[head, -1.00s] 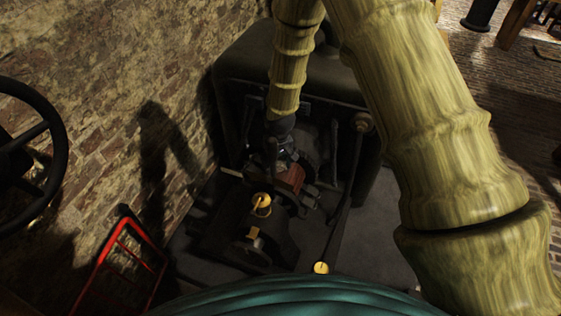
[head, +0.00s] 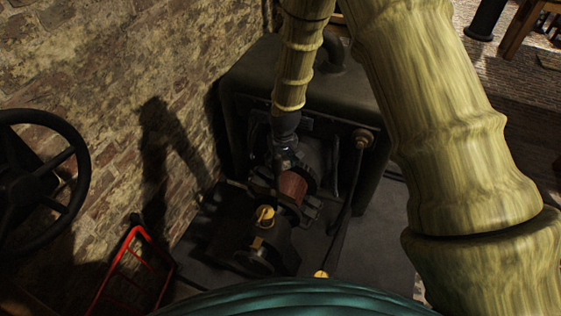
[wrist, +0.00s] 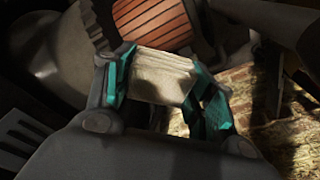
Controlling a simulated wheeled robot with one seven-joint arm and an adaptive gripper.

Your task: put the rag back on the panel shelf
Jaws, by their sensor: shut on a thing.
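My gripper (head: 287,163) hangs over the dark machine in the head view, small and in shadow there. In the wrist view my gripper (wrist: 165,82) is shut on a pale, off-white folded rag (wrist: 160,77), held between its two teal finger pads. The rag is apart from the striped copper drum behind it, as far as the picture shows. I cannot make out the rag in the head view. I cannot identify the panel shelf in either view.
The dark machine (head: 262,83) has a copper drum (head: 292,187) and yellow caps (head: 265,215). A brick wall (head: 110,75) runs along the left. A black handwheel (head: 77,195) and a red frame (head: 113,265) stand at left. Brick floor shows at upper right.

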